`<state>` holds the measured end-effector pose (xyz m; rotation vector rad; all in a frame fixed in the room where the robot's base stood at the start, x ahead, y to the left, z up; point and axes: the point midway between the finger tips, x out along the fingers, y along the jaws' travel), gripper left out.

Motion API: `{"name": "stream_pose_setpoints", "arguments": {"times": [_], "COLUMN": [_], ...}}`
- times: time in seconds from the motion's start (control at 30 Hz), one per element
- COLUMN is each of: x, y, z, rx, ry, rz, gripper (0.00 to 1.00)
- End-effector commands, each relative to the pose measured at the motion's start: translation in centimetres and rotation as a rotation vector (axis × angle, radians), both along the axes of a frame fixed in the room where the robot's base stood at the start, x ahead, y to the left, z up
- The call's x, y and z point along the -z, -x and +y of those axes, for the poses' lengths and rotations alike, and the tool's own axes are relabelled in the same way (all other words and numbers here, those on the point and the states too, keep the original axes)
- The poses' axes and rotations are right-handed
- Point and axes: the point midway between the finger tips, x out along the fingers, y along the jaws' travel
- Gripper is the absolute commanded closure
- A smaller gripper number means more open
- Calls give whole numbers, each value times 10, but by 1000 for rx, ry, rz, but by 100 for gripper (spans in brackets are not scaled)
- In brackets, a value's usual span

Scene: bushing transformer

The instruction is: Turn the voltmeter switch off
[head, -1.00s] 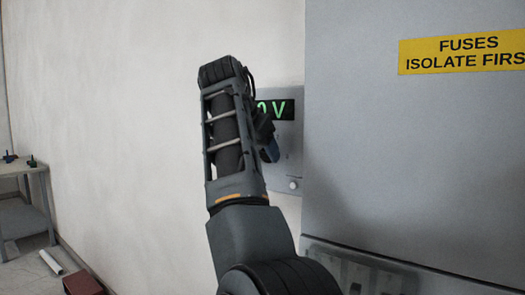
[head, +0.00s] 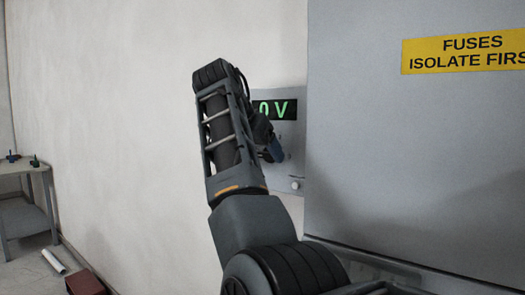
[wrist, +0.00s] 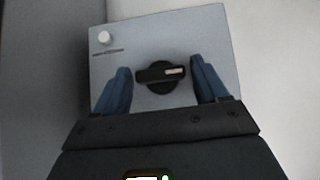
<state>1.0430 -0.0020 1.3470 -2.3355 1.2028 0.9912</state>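The voltmeter panel (head: 292,165) is a grey plate on the wall, with a green-lit display (head: 276,110) whose visible part reads "0 V". In the wrist view the panel (wrist: 210,35) shows a black rotary switch (wrist: 162,74) with a bar handle lying nearly level and a pale mark on its right part. My gripper (wrist: 162,88) is open, its blue fingers on the left and right of the switch with a gap on each side. In the head view my gripper (head: 272,152) is at the panel, and my arm hides the switch.
A small white knob (head: 295,185) sits low on the panel. A large grey cabinet (head: 410,150) with a yellow "FUSES" sign (head: 468,52) stands close on the right. A table (head: 25,190), white tube (head: 53,261) and red box (head: 85,283) are at far left.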

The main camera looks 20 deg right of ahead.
Motion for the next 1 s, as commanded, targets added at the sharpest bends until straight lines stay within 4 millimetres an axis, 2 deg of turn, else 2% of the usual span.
{"name": "stream_pose_setpoints", "arguments": {"times": [0.13,0.43,0.8,1.0], "x": [-2,-7,-45,-56], "y": [0,2,24,31], "z": [0,3,36,44], "rx": [1,-1,-2,0], "ry": [0,1,1,1], "rz": [-5,-9,-9,-6], "gripper": [15,15,15,15]}}
